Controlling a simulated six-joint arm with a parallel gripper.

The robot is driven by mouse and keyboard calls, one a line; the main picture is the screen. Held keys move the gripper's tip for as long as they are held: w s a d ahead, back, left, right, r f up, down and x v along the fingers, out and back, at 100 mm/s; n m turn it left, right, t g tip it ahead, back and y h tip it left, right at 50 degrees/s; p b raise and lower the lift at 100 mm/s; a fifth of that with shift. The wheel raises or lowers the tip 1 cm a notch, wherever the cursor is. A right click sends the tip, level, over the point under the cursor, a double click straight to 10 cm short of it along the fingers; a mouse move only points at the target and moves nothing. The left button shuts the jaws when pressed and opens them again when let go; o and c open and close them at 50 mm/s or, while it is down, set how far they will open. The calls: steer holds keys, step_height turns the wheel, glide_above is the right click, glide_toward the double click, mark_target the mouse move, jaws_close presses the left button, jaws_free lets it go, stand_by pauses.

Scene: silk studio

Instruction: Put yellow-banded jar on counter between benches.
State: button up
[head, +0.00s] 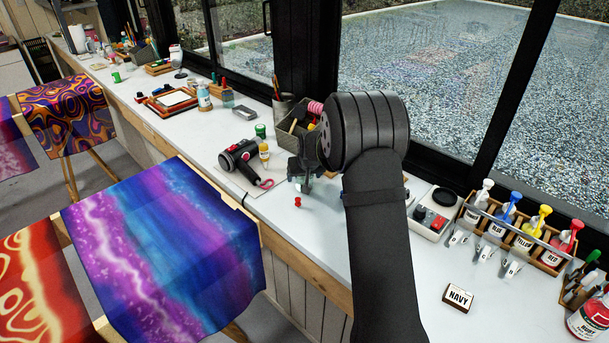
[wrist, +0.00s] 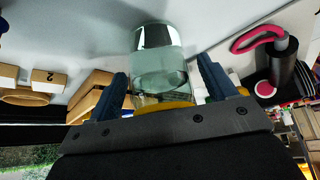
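A clear glass jar with a yellow band (wrist: 163,104) shows in the wrist view, its greenish glass body reaching away from my gripper. My gripper (wrist: 165,85) has one dark blue finger on each side of the jar, with narrow gaps between fingers and glass, so it looks open around it. In the head view my gripper (head: 303,180) is low over the white counter (head: 225,125), right of the hair dryer. The jar there is small and mostly hidden by the gripper, so I cannot tell whether it touches the counter.
A black hair dryer (head: 240,158) with a pink cord and a yellow-labelled bottle (head: 264,152) are left of the gripper. A small red piece (head: 297,202) lies near the front edge. A bottle rack (head: 520,232) and NAVY block (head: 458,297) are at right.

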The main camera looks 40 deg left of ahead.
steer(key=shift+r, duration=0.1)
steer(key=shift+d+r, duration=0.1)
steer(key=shift+r, duration=0.2)
steer(key=v, duration=1.1)
steer(key=shift+r, duration=0.2)
steer(key=shift+s+d, duration=0.1)
steer(key=x, duration=1.2)
steer(key=shift+f, duration=0.15)
steer(key=shift+r, duration=1.15)
steer(key=shift+o, duration=0.4)
